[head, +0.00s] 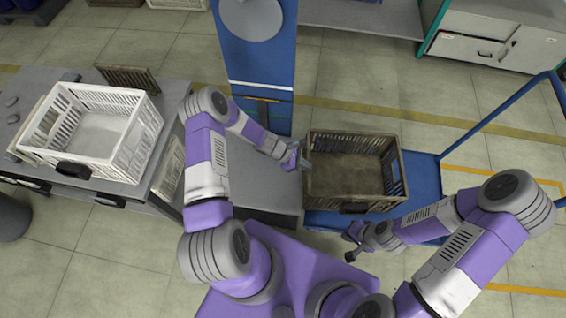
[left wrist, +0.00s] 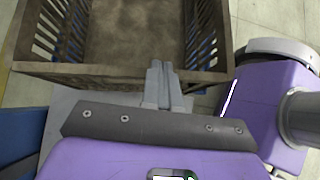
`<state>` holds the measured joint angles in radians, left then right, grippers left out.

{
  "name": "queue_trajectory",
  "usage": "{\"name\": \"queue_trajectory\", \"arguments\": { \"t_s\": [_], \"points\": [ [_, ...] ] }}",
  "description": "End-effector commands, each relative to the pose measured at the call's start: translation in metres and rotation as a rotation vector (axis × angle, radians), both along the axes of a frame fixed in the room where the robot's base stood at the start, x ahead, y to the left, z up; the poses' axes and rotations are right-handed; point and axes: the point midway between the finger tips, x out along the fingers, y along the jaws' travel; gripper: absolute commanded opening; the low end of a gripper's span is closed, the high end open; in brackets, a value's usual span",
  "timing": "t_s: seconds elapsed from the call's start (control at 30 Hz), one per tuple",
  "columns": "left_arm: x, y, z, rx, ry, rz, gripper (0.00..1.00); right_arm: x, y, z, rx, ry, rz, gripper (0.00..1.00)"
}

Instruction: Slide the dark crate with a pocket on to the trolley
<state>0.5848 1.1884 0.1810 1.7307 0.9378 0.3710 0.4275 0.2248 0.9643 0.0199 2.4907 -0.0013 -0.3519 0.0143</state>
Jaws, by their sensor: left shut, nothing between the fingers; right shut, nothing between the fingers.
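The dark brown slatted crate (head: 345,142) is empty and stands upright over the blue deck of the trolley (head: 425,178), its left side beside the grey table's edge. A dark pocket (head: 354,208) is on its front wall. My left gripper (head: 303,160) is shut and empty at the crate's left wall. In the left wrist view the shut fingertips (left wrist: 159,66) meet the crate's near rim (left wrist: 95,72); whether they touch is hard to tell. My right gripper (head: 348,248) appears shut, in front of the crate and apart from it.
A grey table (head: 270,190) lies left of the trolley. A white crate (head: 140,128) with a dark front pocket sits on the left bench. A blue column (head: 262,60) stands behind. The trolley's blue handle rail (head: 500,108) rises at the right. Deck right of the crate is clear.

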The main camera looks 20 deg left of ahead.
Motion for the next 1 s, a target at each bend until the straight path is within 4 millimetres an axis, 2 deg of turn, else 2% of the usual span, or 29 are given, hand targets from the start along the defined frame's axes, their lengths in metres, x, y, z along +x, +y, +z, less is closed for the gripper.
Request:
{"name": "queue_trajectory", "arguments": {
  "t_s": [0.03,0.1,0.2,1.0],
  "points": [
    [0.004,-0.017,-0.001,-0.004,-0.001,-0.006,0.00,0.000,0.000,-0.003,0.000,0.000,0.000,0.00],
    [0.011,-0.037,-0.001,-0.003,0.000,-0.005,0.00,0.000,0.000,-0.006,0.000,0.000,0.000,0.00],
    [0.011,-0.032,-0.001,0.001,0.001,0.002,0.00,0.000,0.000,-0.004,0.000,0.000,0.000,0.00],
    [0.011,-0.031,0.000,0.001,0.000,0.000,0.00,0.000,0.000,-0.004,0.000,0.000,0.000,0.00]
  ]
}}
